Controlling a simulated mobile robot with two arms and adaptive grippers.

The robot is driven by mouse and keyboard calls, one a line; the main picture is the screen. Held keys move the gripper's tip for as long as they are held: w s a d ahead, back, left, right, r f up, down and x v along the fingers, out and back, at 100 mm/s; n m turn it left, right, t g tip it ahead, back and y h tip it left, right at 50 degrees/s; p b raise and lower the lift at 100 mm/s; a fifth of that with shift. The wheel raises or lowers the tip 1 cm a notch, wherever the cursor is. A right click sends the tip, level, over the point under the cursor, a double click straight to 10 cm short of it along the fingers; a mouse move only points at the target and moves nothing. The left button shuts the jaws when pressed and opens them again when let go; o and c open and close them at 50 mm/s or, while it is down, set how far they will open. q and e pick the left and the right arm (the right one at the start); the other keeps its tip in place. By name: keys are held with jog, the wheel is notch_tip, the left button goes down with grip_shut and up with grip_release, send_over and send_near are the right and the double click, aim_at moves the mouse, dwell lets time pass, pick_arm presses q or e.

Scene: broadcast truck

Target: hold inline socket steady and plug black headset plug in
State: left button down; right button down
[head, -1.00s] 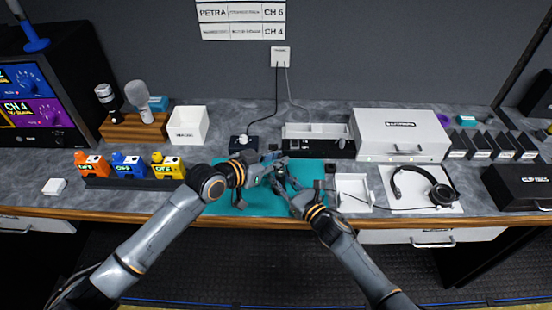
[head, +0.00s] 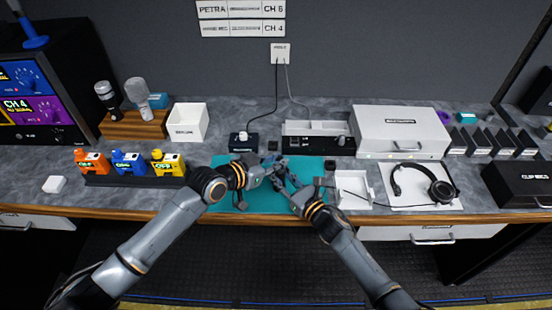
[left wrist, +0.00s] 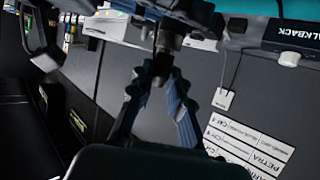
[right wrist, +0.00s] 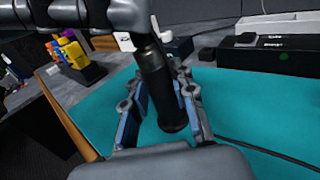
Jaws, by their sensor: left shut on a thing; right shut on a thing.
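My left gripper (head: 272,172) and right gripper (head: 288,184) meet closely above the teal mat. In the right wrist view, a black barrel, which looks like the black headset plug (right wrist: 160,90), stands between the fingers of my right gripper, which is shut on it. A thin black cable (right wrist: 262,151) runs off to the right there. In the left wrist view, my left gripper (left wrist: 161,75) is shut on a small dark cylinder, seemingly the inline socket (left wrist: 164,45). The fingers hide much of both parts. I cannot tell whether plug and socket are joined.
The teal mat (head: 235,200) lies under both grippers. A white tray (head: 354,203) and a headset (head: 425,183) lie to the right. A black box (head: 243,142) stands behind the grippers. Orange, blue and yellow packs (head: 129,164) stand at left.

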pick_arm(q)
jog(key=shift+f, duration=0.25)
jog(key=c, duration=1.2)
grip_release()
jog(key=v, duration=1.2)
pick_arm(e)
jog(key=c, duration=1)
grip_release()
